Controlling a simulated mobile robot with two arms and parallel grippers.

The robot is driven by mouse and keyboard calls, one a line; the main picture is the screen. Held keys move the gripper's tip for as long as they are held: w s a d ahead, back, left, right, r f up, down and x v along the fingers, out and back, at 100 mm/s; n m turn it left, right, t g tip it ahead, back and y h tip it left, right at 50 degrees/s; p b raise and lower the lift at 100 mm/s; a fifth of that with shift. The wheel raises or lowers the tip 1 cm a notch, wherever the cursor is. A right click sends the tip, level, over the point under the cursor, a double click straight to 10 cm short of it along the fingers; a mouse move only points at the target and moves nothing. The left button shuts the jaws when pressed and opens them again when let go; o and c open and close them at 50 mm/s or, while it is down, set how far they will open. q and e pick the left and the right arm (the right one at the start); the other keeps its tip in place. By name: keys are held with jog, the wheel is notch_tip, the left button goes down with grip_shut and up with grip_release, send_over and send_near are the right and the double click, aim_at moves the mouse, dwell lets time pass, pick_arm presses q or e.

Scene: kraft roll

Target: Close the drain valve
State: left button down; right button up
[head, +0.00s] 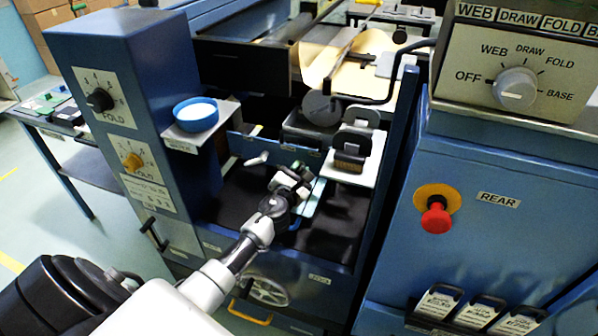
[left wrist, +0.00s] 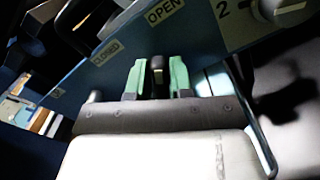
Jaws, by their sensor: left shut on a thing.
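In the left wrist view, the black drain valve handle (left wrist: 157,76) stands between the two green fingertips of my left gripper (left wrist: 158,79), which is shut on it. Behind it is a blue panel with an OPEN label (left wrist: 163,10) above the handle and a CLOSED label (left wrist: 107,51) up to the left. The handle's pivot is hidden, so its exact setting cannot be told. In the head view, my left gripper (head: 300,178) reaches into the machine's low bay, in front of the blue rail (head: 280,150). The handle is hidden there. My right gripper is not in view.
A pale lever (head: 257,159) sits on the rail left of my gripper. A blue bowl (head: 196,115) stands on a shelf at the bay's left. A white plate (head: 357,172) with dark blocks lies to the right. A red button (head: 435,218) is on the right cabinet.

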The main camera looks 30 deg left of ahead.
pick_arm(q)
jog(key=n, duration=0.3)
jog(key=shift+a+n, duration=0.1)
jog(key=shift+n, duration=0.3)
jog(key=n+b, duration=0.1)
jog(key=n, duration=0.2)
jog(key=shift+s+a+n, duration=0.1)
jog(key=shift+n, duration=0.2)
jog(key=n+b, duration=0.1)
jog(key=n, duration=0.3)
jog(key=shift+a, duration=0.15)
jog(key=shift+f+n, duration=0.1)
jog(key=shift+n, duration=1.6)
jog(key=c, duration=1.1)
grip_release()
jog(key=shift+a, duration=0.1)
jog(key=shift+s, duration=0.1)
